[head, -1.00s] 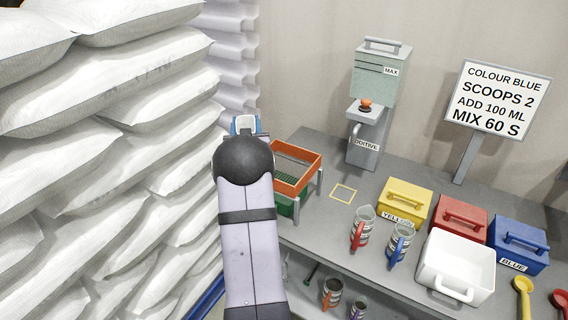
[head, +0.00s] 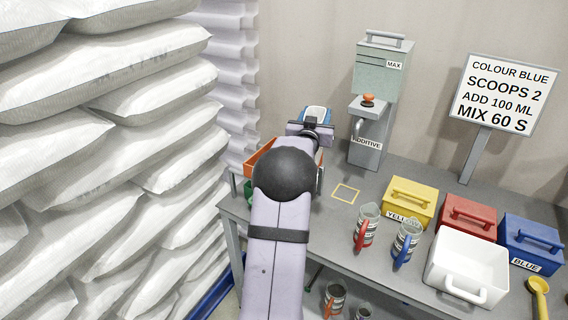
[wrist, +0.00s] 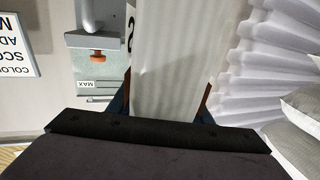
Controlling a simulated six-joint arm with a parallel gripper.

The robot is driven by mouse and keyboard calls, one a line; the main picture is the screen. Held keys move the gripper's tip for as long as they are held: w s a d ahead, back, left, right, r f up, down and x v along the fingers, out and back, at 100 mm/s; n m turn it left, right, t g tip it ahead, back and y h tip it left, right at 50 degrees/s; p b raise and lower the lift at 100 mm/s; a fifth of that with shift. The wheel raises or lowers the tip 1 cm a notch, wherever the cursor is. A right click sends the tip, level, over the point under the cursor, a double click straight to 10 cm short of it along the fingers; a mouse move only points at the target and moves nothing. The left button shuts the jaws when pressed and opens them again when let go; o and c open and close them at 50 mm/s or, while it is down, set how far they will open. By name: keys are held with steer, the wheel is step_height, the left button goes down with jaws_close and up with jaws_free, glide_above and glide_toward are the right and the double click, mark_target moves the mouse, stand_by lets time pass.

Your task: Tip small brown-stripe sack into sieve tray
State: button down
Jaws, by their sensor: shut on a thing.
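My gripper (head: 316,118) is raised above the bench's left end, over or just behind the sieve tray; the exact spot is hard to tell. It is shut on a pale sack (wrist: 168,55), which fills the middle of the wrist view. Narrow brown strips show along the sack's sides and a dark mark on its left edge. Only a small white patch shows in the head view, and the sack's mouth is hidden. The orange-rimmed sieve tray (head: 259,157) stands on the bench, mostly hidden behind my arm.
The additive dispenser (head: 366,135) stands right of my gripper. A yellow bin (head: 410,200), red bin (head: 468,215), blue bin (head: 530,240), white tub (head: 465,262) and two jugs (head: 367,224) occupy the bench's right. Large stacked sacks (head: 110,130) rise on the left. A yellow-outlined square (head: 346,193) is empty.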

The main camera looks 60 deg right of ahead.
steer(key=s, duration=0.1)
steer(key=s+d, duration=0.1)
steer(key=s, duration=0.1)
steer(key=shift+s+d+r+m+g+b, duration=0.1)
steer(key=shift+d+r+m+g+b, duration=0.05)
steer(key=shift+d+m+g+b, duration=0.2)
steer(key=shift+a+r+p, duration=0.1)
steer(key=shift+a+p, duration=0.05)
steer(key=shift+p, duration=0.15)
